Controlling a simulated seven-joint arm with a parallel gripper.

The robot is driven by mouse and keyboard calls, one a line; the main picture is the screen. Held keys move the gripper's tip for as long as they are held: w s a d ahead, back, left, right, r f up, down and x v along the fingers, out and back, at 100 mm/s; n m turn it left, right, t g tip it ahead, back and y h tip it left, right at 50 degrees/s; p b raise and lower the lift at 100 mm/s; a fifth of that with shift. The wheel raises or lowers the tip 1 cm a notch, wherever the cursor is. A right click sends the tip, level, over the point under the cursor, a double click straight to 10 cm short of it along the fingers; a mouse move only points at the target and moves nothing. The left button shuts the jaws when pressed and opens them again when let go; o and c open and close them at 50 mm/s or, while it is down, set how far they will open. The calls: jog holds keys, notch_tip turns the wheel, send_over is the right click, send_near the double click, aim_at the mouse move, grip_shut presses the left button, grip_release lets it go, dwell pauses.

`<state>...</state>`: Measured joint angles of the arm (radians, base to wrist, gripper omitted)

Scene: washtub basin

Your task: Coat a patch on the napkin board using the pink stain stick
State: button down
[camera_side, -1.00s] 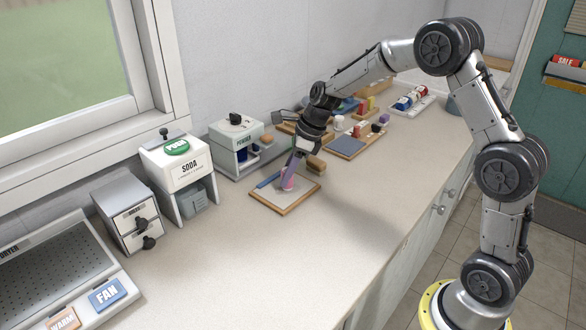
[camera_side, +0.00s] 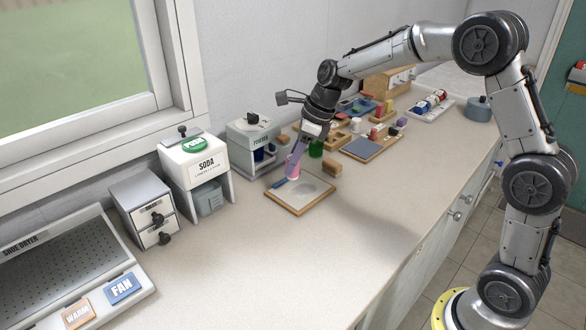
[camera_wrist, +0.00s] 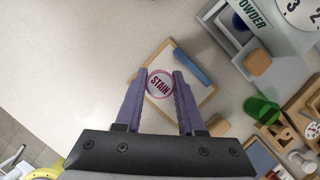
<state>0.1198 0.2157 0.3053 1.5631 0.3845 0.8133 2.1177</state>
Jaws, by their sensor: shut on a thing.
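The napkin board (camera_side: 291,207) lies flat on the counter, a pale sheet in a wooden frame with a blue strip (camera_side: 279,183) along one side. A greyish, darker patch (camera_side: 311,188) shows on its surface. My gripper (camera_side: 292,163), with purple fingers, is shut on the pink stain stick (camera_side: 292,171) over the board's far-left part. In the wrist view the stick's round "STAIN" top (camera_wrist: 159,85) sits between the two fingertips, with the board (camera_wrist: 207,96) beneath. Whether the stick's underside touches the board is hidden.
A sponge-like tan block (camera_side: 325,169) and a green cup (camera_side: 316,149) stand close behind the board. The powder dispenser (camera_side: 250,148) and soda dispenser (camera_side: 195,170) stand to the left. Another board (camera_side: 362,148) lies to the right. The counter in front is clear.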

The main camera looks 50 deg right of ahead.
aim_at(295, 175)
jog(key=shift+r, duration=1.15)
jog(key=shift+f, duration=0.1)
jog(key=shift+f, duration=3.35)
jog(key=shift+d+f, duration=0.5)
jog(key=shift+f, duration=0.1)
jog(key=shift+d, duration=3)
jog(key=shift+a, duration=3.65)
jog(key=shift+d+r, duration=0.15)
jog(key=shift+r, duration=3.9)
